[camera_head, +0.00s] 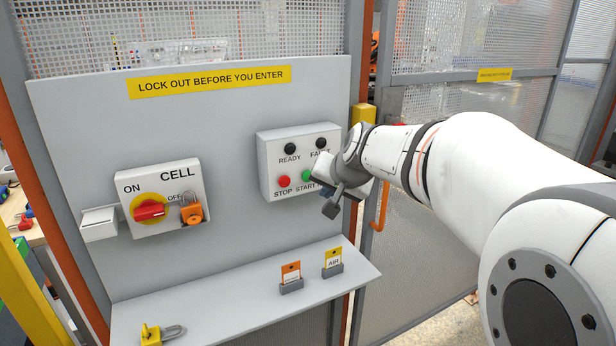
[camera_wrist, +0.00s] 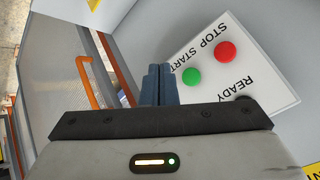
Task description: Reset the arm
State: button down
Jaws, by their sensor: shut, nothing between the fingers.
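My arm reaches in from the right in the head view. My gripper (camera_head: 329,200) is in front of the lower right part of the push-button box (camera_head: 266,165) and hides that corner. In the wrist view my gripper (camera_wrist: 158,72) has its two blue-grey fingers together with nothing between them. The green START button (camera_wrist: 191,76) is just right of the fingertips, and the red STOP button (camera_wrist: 225,51) is farther right. I cannot tell whether the fingertips touch the box. The READY and FAULT lamps on the box look dark.
A CELL switch box (camera_head: 165,200) with a red rotary handle and an orange padlock (camera_head: 191,211) is on the panel at left. Below, a shelf (camera_head: 230,296) holds an orange tag (camera_head: 291,272), a yellow tag (camera_head: 333,258) and a yellow padlock (camera_head: 151,335). Mesh fencing stands behind.

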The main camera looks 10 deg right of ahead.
jog(key=s+f+n+g, duration=0.1)
jog(key=s+f, duration=0.3)
jog(key=s, duration=0.4)
jog(key=s+f+n+g+h, duration=0.1)
jog(key=s+f+n+g, duration=0.1)
jog(key=s, duration=0.7)
jog(key=s+f+n+g, duration=0.2)
jog(key=s+f, duration=0.4)
jog(key=s, duration=0.3)
jog(key=shift+s+d+f+g+h, duration=0.15)
jog(key=shift+d+f+g+h, duration=0.1)
jog(key=shift+d+g+h, duration=0.2)
